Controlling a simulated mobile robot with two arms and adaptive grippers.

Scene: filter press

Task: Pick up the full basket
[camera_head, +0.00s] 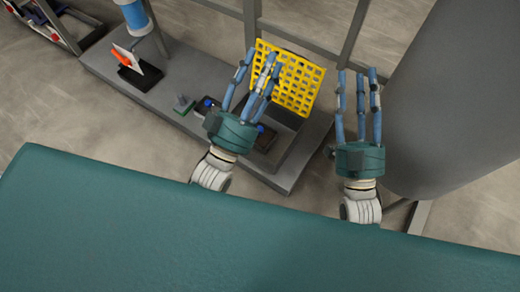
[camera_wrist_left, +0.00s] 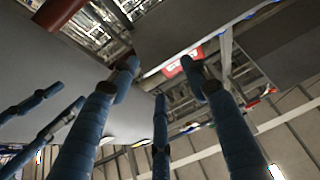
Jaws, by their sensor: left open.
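A yellow perforated basket (camera_head: 303,84) sits at the far right end of the low grey platform, against a metal frame; only its grid-like face shows, and I cannot tell what is in it. My left gripper (camera_head: 257,70) is open, its blue fingers overlapping the basket's left part in the head view; contact cannot be judged. In the left wrist view its spread fingers (camera_wrist_left: 160,85) hold nothing, and no basket shows. My right gripper (camera_head: 358,80) is open and empty, with fingers extended, just right of the basket.
The grey platform (camera_head: 185,65) carries a small stand with a white and orange item (camera_head: 130,60), a green part (camera_head: 184,104) and dark blocks. A large grey cylinder (camera_head: 450,100) stands close right of my right gripper. Metal posts (camera_head: 352,35) rise behind the basket.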

